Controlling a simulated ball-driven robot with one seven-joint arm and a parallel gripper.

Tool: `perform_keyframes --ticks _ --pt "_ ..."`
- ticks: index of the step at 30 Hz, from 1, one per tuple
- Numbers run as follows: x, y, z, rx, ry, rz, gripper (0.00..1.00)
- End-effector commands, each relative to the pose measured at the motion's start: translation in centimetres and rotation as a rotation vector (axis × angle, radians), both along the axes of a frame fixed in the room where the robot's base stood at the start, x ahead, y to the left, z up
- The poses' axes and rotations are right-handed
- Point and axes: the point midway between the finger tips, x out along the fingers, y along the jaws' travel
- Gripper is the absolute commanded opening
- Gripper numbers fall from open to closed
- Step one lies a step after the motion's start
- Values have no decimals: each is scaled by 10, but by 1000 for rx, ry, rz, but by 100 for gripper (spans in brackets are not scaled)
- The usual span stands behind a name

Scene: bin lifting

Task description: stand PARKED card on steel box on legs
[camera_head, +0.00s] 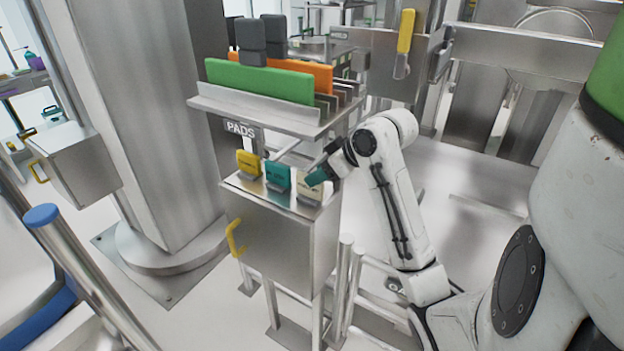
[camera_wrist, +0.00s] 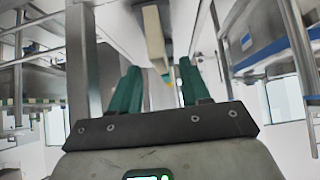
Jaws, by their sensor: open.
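A steel box on legs (camera_head: 268,235) stands left of my arm, with a yellow handle on its front. On its top stand a yellow card (camera_head: 248,162), a teal card (camera_head: 277,176) and a cream card (camera_head: 309,190) in a row, each in a grey foot. Their lettering is too small to read, so I cannot tell which says PARKED. My gripper (camera_head: 314,177) has teal fingers and is at the cream card, the rightmost one. In the wrist view my gripper (camera_wrist: 158,92) is open, with the cream card (camera_wrist: 155,35) ahead between the finger lines; contact is not clear.
Above the box is a steel rack (camera_head: 262,112) labelled PADS, holding green and orange pads. A thick steel column (camera_head: 148,120) stands left. Rails and posts (camera_head: 345,280) stand close to the box's right side.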

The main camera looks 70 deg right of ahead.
Motion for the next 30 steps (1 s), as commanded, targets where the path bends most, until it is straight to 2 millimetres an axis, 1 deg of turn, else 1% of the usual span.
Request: perform_keyframes --ticks 3,9,14,19,23,25,28,30 --pt "-18 4 19 -4 -2 1 47" --pt "-41 10 43 -4 0 1 47" --pt "-51 12 53 -2 0 1 47" --pt "-53 13 55 -1 0 1 47" --pt "-51 15 53 4 -1 3 47" --pt "-42 21 48 19 -7 10 47" --pt "-20 38 33 60 -17 23 47" --pt "-1 57 17 100 -18 33 47"
